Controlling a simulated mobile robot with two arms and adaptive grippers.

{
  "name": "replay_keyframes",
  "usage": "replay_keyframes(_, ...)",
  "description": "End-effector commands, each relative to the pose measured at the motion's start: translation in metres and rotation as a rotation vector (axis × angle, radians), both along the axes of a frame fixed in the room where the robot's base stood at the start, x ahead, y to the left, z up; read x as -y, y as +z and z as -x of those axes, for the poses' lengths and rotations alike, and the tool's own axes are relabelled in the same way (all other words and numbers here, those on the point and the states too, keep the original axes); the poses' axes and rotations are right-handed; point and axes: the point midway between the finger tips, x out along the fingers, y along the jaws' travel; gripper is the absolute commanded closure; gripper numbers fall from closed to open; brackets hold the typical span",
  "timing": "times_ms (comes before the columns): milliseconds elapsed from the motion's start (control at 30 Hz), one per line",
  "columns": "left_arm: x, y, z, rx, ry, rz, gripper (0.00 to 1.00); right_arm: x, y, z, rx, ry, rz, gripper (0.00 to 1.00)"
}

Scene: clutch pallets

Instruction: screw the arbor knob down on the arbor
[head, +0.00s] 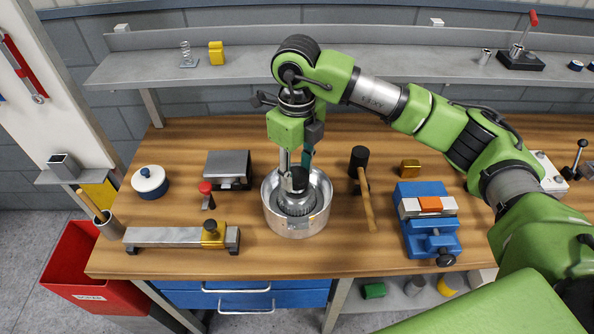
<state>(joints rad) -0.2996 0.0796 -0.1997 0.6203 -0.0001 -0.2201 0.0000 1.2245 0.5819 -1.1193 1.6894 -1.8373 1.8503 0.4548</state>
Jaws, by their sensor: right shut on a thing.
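A round silver metal housing (322,208) stands on the wooden bench, with a toothed grey part (294,204) inside it. My right gripper (297,180) comes down from above into the housing. It is shut on a dark knob (300,176) above the middle of the toothed part. The arbor under the knob is hidden by the knob and fingers, so I cannot tell how far down the knob sits. My left gripper is not in view.
A mallet (366,200) lies close right of the housing, and a blue vise (428,240) stands further right. A red-topped tool (206,192), a grey block (228,165) and a long gauge (175,236) are on the left. A shelf (230,66) runs behind.

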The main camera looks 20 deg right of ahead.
Motion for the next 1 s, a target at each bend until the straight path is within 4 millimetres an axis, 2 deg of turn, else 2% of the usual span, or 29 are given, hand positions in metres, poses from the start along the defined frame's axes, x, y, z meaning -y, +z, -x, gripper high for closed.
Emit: replay_keyframes(1000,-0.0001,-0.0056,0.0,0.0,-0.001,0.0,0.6,0.0001,-0.0003,0.0002,0.001,0.0,0.001,0.85)
